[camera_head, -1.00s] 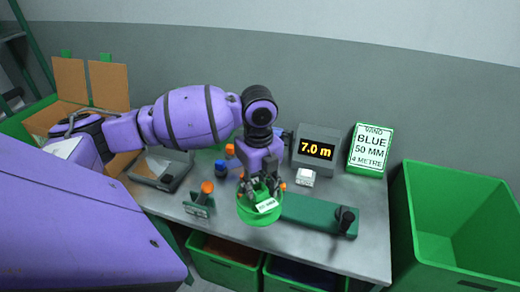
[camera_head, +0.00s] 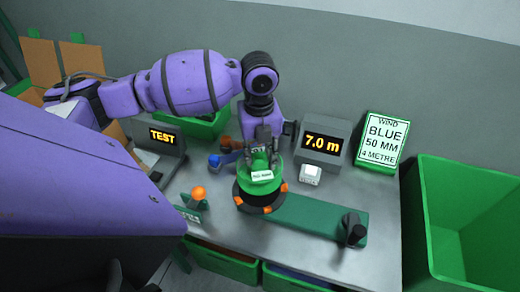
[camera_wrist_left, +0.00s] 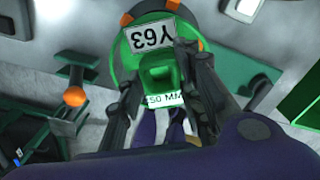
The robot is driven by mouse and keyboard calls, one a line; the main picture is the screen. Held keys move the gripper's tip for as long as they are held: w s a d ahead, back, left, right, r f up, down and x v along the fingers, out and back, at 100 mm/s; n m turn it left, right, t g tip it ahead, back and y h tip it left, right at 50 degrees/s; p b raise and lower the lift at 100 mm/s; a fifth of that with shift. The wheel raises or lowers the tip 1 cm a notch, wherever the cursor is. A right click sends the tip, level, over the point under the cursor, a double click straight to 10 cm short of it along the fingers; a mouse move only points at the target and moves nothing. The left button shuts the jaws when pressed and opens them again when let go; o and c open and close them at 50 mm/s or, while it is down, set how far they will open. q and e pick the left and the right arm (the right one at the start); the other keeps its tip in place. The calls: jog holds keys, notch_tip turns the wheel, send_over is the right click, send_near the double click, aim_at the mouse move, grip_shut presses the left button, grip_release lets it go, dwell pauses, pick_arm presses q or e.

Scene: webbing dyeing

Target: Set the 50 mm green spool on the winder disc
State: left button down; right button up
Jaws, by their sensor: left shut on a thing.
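The green spool (camera_head: 263,184) has a white label reading 50 MM and also shows in the left wrist view (camera_wrist_left: 124,62), with a Y63 tag on it. My left gripper (camera_head: 262,155) is shut on the spool's raised middle part, its fingers reaching down from above; they also show in the left wrist view (camera_wrist_left: 160,78). The dark winder disc (camera_head: 259,206) with orange tabs is directly under the spool at the left end of a green base. The spool looks upright and roughly centred. I cannot tell whether it touches the disc. My right gripper is not in view.
A crank handle (camera_head: 353,232) stands on the base's right end. A 7.0 m display (camera_head: 325,142), a white block (camera_head: 311,175) and a BLUE 50 MM 4 METRE sign (camera_head: 382,142) stand behind. An orange-topped post (camera_head: 198,193) is close left. A green bin (camera_head: 480,215) is at right.

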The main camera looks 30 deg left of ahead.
pick_arm(q)
jog(key=shift+s+f, duration=0.1)
jog(key=shift+f, duration=0.65)
jog(key=shift+a+f+b, duration=0.1)
jog(key=shift+f+b, duration=0.5)
jog(key=shift+f, duration=0.35)
jog(key=shift+f+b, duration=0.45)
jog(key=shift+f, duration=1.15)
jog(key=shift+w, duration=0.2)
